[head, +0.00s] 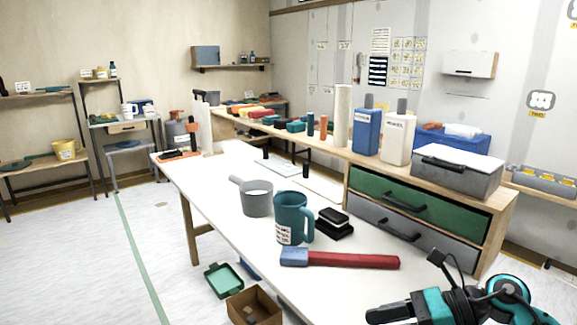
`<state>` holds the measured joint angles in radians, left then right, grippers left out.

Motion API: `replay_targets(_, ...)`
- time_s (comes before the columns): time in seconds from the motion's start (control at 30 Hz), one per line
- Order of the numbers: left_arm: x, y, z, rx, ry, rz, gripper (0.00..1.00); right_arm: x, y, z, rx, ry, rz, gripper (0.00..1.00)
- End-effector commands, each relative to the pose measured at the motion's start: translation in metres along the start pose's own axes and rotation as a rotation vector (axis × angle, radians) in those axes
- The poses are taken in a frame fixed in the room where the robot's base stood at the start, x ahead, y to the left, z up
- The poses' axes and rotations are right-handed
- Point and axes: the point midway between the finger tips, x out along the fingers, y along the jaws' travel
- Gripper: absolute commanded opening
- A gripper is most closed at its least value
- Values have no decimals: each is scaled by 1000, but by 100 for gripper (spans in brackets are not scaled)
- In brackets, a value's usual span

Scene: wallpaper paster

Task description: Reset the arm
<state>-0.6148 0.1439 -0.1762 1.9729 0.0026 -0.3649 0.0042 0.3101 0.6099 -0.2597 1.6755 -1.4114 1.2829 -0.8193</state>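My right arm comes in at the lower right corner, in front of the workbench. My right gripper (376,314) is black and teal and points left, near the bottom edge of the head view. It is partly cut off by that edge, so I cannot tell whether its fingers are apart. Nothing can be seen held in it. My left arm and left gripper are not in view.
A white workbench (226,219) holds a red-handled brush (350,260), a teal mug (290,218), a grey pot (257,199) and a black block (334,222). A drawer unit (385,192) stands at the right. A cardboard box (256,307) is on the floor.

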Motion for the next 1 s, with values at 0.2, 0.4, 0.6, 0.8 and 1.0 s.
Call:
replay_targets(0.2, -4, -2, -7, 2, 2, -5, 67, 26, 27, 30, 635, -596, 87, 61)
replay_targets(0.4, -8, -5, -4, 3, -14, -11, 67, 10, 9, -3, 1387, -1079, 122, 61)
replay_targets(0.6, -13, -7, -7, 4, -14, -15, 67, 7, 10, -109, 2193, -1471, 95, 61)
replay_targets(0.8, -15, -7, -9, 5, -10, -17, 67, 23, 48, -195, -2609, 1598, -24, 61)
replay_targets(1.0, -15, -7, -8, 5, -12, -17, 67, 30, 63, -216, -2493, 1488, 0, 61)
